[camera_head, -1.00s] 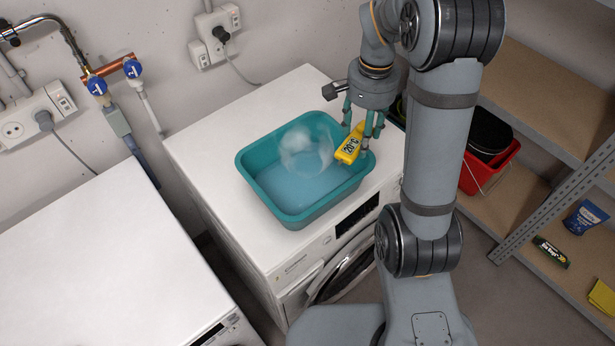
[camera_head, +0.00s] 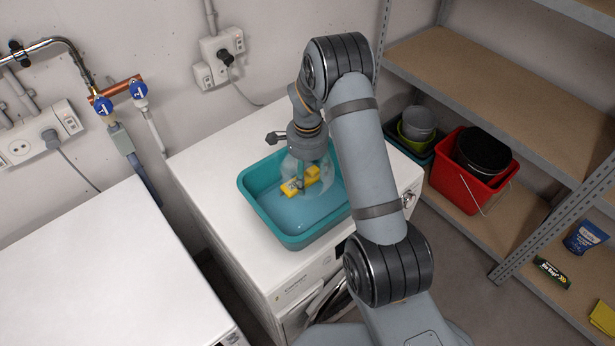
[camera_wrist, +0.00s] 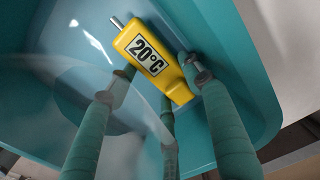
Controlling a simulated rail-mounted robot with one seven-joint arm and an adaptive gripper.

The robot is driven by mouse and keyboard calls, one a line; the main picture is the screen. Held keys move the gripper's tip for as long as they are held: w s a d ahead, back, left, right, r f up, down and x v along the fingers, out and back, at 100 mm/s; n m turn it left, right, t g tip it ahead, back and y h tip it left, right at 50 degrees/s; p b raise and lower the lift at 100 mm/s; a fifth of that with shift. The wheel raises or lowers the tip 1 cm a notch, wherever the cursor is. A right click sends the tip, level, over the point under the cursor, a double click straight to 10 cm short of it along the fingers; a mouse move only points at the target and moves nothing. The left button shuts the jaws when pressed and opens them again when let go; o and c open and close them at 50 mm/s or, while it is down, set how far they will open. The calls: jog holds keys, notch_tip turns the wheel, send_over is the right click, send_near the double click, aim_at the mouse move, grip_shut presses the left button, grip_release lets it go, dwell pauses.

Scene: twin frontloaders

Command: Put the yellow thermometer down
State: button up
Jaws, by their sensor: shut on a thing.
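The yellow thermometer (camera_head: 291,187) is in my gripper (camera_head: 304,181), inside the outline of the teal basin (camera_head: 262,225). In the wrist view the thermometer (camera_wrist: 178,88) lies between my teal fingers, with its "20°C" label facing the camera and a short metal tip at its upper left. My gripper (camera_wrist: 158,102) is shut on its body. The basin (camera_wrist: 262,75) holds bluish water (camera_wrist: 85,35) under the thermometer. I cannot tell whether the thermometer touches the water. My wrist hides part of the basin's back right.
The basin stands on a white washing machine (camera_head: 205,175); a second white machine (camera_head: 110,260) is at the left. A translucent whitish cloud (camera_head: 325,183) surrounds my fingers. Shelving at the right holds a red bucket (camera_head: 455,185). Wall sockets and taps are behind.

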aim_at(308, 179)
jog(key=shift+w+f, duration=0.1)
jog(key=shift+f, duration=0.35)
jog(key=shift+f, duration=0.1)
jog(key=shift+f+b, duration=0.15)
jog(key=shift+b, duration=0.15)
jog(key=o, duration=0.9)
jog(key=shift+o, duration=0.2)
notch_tip(308, 179, up, 13)
jog(key=shift+f+b, duration=0.2)
jog(key=shift+b, duration=0.15)
